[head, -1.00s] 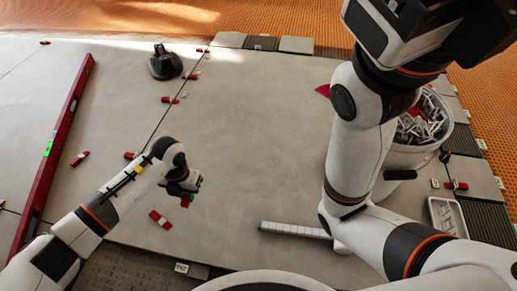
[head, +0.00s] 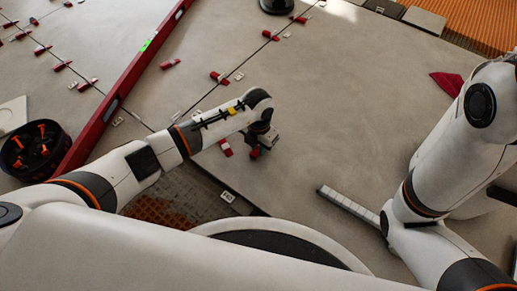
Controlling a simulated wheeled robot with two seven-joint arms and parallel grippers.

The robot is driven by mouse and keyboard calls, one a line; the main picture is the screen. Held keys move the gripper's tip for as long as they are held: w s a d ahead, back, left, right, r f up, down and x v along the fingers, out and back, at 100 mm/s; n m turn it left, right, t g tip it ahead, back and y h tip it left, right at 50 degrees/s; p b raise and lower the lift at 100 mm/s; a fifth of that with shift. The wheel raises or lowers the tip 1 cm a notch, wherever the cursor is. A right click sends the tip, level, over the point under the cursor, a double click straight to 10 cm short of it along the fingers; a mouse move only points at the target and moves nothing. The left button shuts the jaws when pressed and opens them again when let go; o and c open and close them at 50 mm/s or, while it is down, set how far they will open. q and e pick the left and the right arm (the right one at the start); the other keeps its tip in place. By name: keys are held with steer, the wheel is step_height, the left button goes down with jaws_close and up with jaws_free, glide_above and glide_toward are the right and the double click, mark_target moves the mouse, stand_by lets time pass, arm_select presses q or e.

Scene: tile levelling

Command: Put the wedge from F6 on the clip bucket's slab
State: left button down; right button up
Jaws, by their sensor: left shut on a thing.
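My left gripper (head: 262,143) is low over the large grey slab (head: 340,110), left of its middle. It is shut on a small red wedge (head: 255,153), mostly hidden by the fingers. Another red-and-white wedge (head: 225,147) lies near the slab's left edge, just left of the gripper. More red wedges lie along the joint, such as one at its middle (head: 219,78) and one farther back (head: 271,35). My right gripper is outside the picture.
A long red level (head: 125,85) lies across the slabs at left. A black suction cup (head: 276,5) is at the top, a pale bar (head: 348,205) lies near my right arm, and a red cloth (head: 447,83) is at right.

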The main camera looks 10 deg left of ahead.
arm_select(q)
steer(key=shift+f, duration=0.1)
steer(key=c, duration=1.3)
jaws_free()
